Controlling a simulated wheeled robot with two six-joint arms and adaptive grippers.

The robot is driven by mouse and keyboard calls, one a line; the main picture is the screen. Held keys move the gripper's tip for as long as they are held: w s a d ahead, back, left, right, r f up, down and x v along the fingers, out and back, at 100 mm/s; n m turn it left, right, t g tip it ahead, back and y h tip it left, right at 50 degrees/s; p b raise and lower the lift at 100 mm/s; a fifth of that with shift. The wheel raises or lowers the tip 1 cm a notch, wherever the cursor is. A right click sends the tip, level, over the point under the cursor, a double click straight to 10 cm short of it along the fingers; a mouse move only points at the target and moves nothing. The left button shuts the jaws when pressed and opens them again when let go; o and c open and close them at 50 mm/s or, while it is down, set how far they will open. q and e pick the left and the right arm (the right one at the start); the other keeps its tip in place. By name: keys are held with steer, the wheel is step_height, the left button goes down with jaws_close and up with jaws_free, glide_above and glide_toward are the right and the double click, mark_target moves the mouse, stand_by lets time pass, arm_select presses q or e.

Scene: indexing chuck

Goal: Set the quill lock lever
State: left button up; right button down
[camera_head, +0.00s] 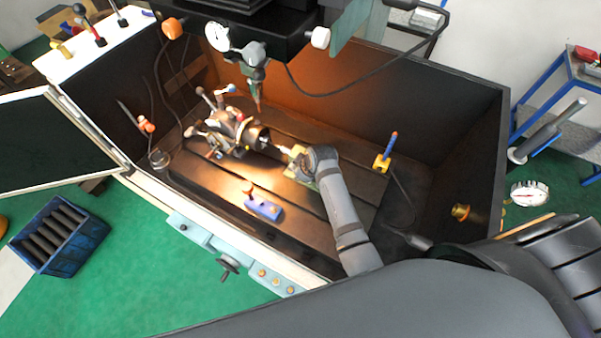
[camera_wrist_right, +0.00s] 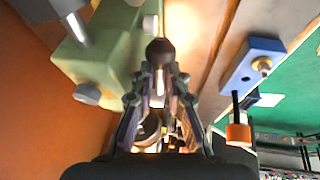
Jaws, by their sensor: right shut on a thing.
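The pale green tailstock (camera_head: 300,162) stands on the slotted table (camera_head: 313,218), right of the indexing chuck (camera_head: 252,137). In the right wrist view the tailstock body (camera_wrist_right: 106,45) fills the upper left. The quill lock lever shows as a dark ball knob (camera_wrist_right: 160,48) on a short stem beside the tailstock. My right gripper (camera_wrist_right: 160,82) is shut on the lever, its fingers on both sides of the stem just below the knob. In the head view my right wrist covers these fingers and part of the tailstock. My left gripper is not in view.
A blue block (camera_head: 264,209) lies on the table nearer the front; it also shows in the right wrist view (camera_wrist_right: 250,67). A yellow stand with a blue handle (camera_head: 383,163) is to the right. The machine's spindle head hangs above the chuck. Dark walls enclose the back and right.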

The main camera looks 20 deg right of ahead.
steer(key=shift+s+f, duration=0.15)
steer(key=shift+f, duration=0.15)
steer(key=shift+f+t+y+b, duration=0.55)
steer(key=shift+t+y+b, duration=0.15)
steer(key=shift+t+y, duration=0.1)
steer(key=t+y+b, duration=0.1)
steer(key=b, duration=0.2)
steer(key=f+t+y+b, duration=0.1)
steer(key=b, duration=0.2)
steer(key=shift+a+f+m+t, duration=0.1)
steer(key=shift+f+m+t, duration=0.2)
steer(key=shift+a+y+b, duration=0.1)
steer(key=shift+y+b, duration=0.4)
steer(key=shift+b, duration=0.3)
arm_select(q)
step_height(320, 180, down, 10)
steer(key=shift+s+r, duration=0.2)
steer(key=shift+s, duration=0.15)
arm_select(e)
steer(key=shift+r+t, duration=0.1)
steer(key=shift+t, duration=0.2)
steer(key=c, duration=1.6)
jaws_free()
steer(key=shift+w+r, duration=0.1)
steer(key=shift+w, duration=0.1)
